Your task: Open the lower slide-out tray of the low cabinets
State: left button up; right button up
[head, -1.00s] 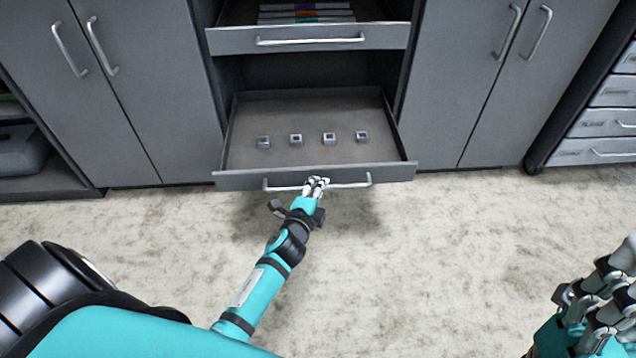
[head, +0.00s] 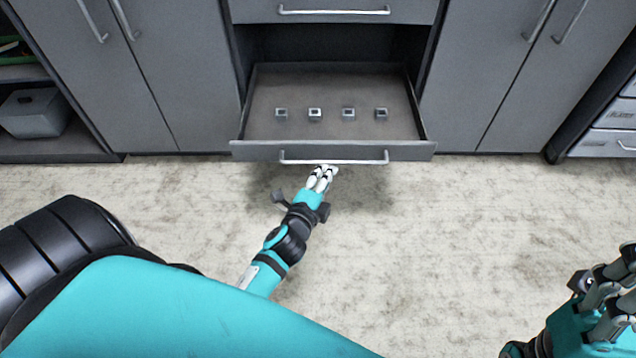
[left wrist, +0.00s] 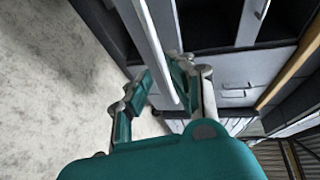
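The lower slide-out tray (head: 346,82) is pulled well out of the grey low cabinets, and its shallow inside shows. Several small grey square pieces (head: 315,114) stand in a row in it. Its silver bar handle (head: 355,161) runs along the front. My left gripper (head: 323,175) is just in front of the handle, near its middle. In the left wrist view its fingers (left wrist: 158,88) are spread, with a pale bar between them; contact cannot be made out. My right gripper (head: 612,290) is at the lower right, empty, its fingers apart, far from the tray.
The upper drawer (head: 335,12) with its own handle is above the tray. Closed cabinet doors (head: 500,80) flank both sides. An open shelf with a grey box (head: 35,113) is at the left, and a drawer unit (head: 610,143) at the right. The pale floor in front is clear.

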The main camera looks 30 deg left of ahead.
pick_arm(q)
jog(key=shift+v, duration=2.75)
